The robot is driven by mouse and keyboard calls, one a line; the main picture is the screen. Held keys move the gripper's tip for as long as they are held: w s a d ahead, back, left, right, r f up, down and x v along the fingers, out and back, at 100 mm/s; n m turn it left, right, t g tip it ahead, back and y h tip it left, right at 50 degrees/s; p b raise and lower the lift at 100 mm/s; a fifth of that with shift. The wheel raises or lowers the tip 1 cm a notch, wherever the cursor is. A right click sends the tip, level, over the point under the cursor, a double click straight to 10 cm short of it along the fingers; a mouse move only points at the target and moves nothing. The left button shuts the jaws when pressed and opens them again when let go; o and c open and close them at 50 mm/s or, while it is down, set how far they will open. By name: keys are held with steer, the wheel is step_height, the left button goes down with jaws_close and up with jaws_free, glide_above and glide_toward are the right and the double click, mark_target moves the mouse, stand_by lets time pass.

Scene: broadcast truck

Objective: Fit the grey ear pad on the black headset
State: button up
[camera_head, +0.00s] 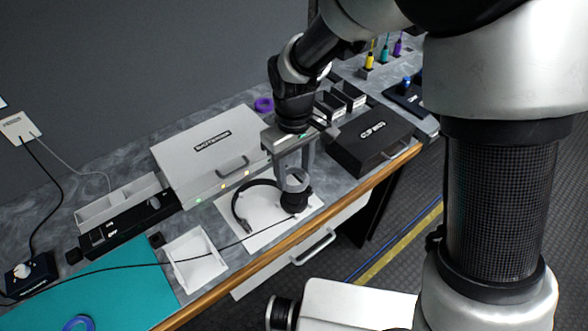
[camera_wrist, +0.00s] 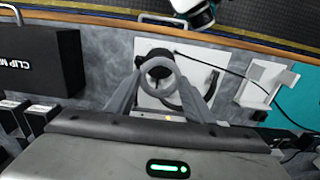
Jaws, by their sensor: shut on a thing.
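The grey ear pad (camera_head: 291,183) is a ring held upright or tilted between the fingertips of my gripper (camera_head: 294,178). In the wrist view, the pad (camera_wrist: 144,77) sits between the two grey fingers of my gripper (camera_wrist: 160,78). The black headset (camera_head: 237,201) lies on a white mat (camera_head: 258,238), its band curving left. One black ear cup (camera_head: 299,203) is right below the pad. In the wrist view the headset's cup (camera_wrist: 159,56) shows through and behind the ring. I cannot tell whether pad and cup touch.
A white case (camera_head: 190,165) stands behind the mat and a black case (camera_head: 365,152) to the right. A thin black cable (camera_head: 220,252) runs left from the headset. A white tray (camera_head: 196,280) and a teal mat (camera_head: 120,285) lie left. The wooden bench edge (camera_head: 255,268) is close in front.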

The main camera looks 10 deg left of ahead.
steer(key=b, duration=0.4)
glide_above(294, 197)
steer(key=shift+f, duration=2.75)
steer(key=shift+f+b, duration=0.55)
steer(key=shift+f, duration=0.35)
steer(key=o, duration=1.1)
steer(key=shift+r, duration=0.15)
step_height(294, 197, up, 17)
steer(key=p, duration=0.2)
steer(key=shift+d+r, duration=0.1)
steer(key=shift+r, duration=0.05)
steer(key=s+d+r+m+t+p, duration=0.2)
steer(key=d+r+m, duration=0.1)
steer(key=d+r, duration=0.35)
steer(key=s+d+r+m+t+p, duration=0.1)
steer(key=s+d+r+m+p, duration=0.15)
steer(key=d+r, duration=0.4)
steer(key=s+d+r+m+t+p, duration=0.2)
steer(key=s+d+m+p, duration=0.1)
steer(key=s+d, duration=0.4)
steer(key=d+m, duration=0.1)
steer(key=d, duration=0.2)
steer(key=shift+s+d+t, duration=0.15)
steer(key=shift+d+t, duration=0.15)
steer(key=shift+d, duration=0.05)
